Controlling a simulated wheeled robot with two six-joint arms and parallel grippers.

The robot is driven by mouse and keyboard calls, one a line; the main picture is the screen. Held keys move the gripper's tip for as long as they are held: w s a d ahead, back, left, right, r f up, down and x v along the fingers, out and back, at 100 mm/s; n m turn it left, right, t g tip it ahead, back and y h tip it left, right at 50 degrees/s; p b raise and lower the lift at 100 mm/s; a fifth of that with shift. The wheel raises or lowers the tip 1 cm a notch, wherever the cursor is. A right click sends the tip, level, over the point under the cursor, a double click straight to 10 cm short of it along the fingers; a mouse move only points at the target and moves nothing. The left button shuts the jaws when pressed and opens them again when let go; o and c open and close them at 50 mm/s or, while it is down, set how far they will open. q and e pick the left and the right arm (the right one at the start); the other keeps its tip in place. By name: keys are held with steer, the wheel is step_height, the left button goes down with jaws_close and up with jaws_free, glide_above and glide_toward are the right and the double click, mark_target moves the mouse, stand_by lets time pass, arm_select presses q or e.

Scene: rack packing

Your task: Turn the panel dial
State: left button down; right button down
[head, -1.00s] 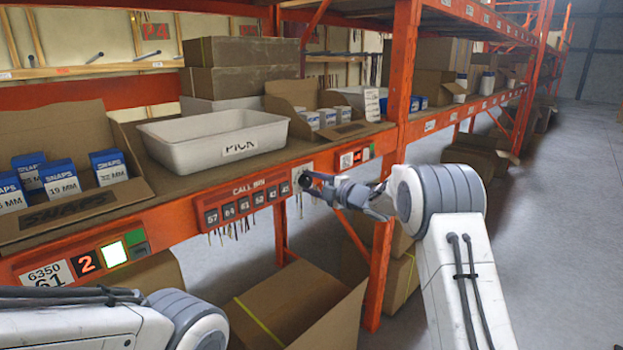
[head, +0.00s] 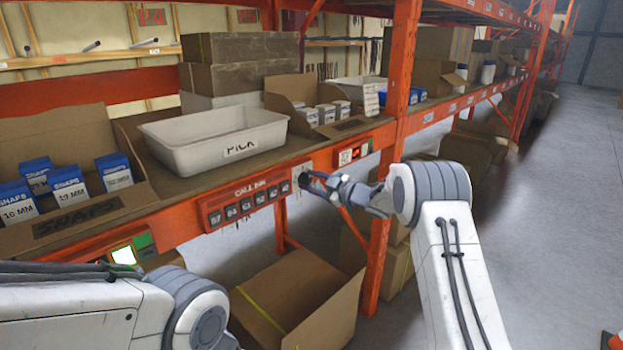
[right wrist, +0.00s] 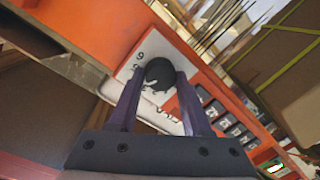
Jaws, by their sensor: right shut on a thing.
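The panel dial is a dark round knob (right wrist: 160,74) on a pale plate (right wrist: 176,40) with printed marks, fixed to the orange shelf beam. In the right wrist view my right gripper (right wrist: 160,85) has its two fingers on either side of the knob, shut on it. In the head view the right gripper (head: 312,183) reaches the beam just right of the call panel (head: 245,201), and hides most of the dial. My left arm shows at the lower left of the head view, but its gripper is out of the picture.
A white PICK bin (head: 215,140) and a box of SNAPS cartons (head: 70,185) stand on the shelf above the beam. An open cardboard box (head: 300,300) is on the floor below. An orange upright (head: 385,215) stands close behind my right gripper.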

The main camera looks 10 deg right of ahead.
steer(key=shift+d+f+m, duration=0.1)
steer(key=shift+d+m, duration=0.05)
steer(key=shift+m, duration=0.25)
steer(key=shift+c, duration=1.8)
jaws_free()
